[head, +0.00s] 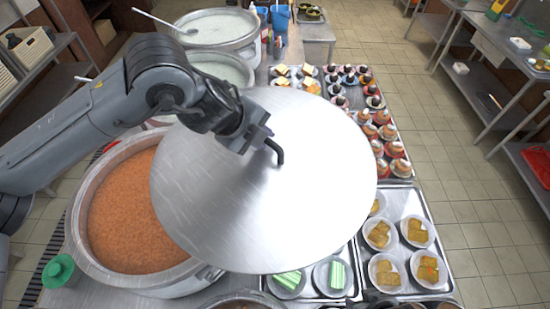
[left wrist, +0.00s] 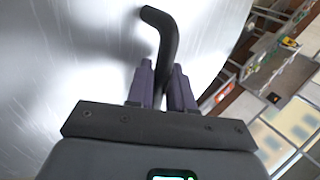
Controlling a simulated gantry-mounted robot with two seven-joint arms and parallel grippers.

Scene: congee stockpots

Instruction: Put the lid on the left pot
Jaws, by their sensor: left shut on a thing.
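A large round silver lid (head: 310,190) hangs in the middle of the head view, tilted, with a dark bent handle (head: 277,152). My left gripper (head: 264,140) is shut on the handle, which also shows between its fingers in the left wrist view (left wrist: 165,40). The left pot (head: 95,190) is a wide metal pot of orange-brown food at the lower left. The lid overlaps the pot's right part in the picture and hides it. Most of the pot's top is uncovered. I cannot tell the gap between lid and pot. My right gripper is not in view.
Pots of pale congee (head: 217,28) stand behind, one with a ladle (head: 165,20). Trays at the right hold several small plates of fried pieces (head: 418,231) and cups (head: 397,167). A green-capped item (head: 61,271) is by the pot's lower left. Tiled floor lies right of the trays.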

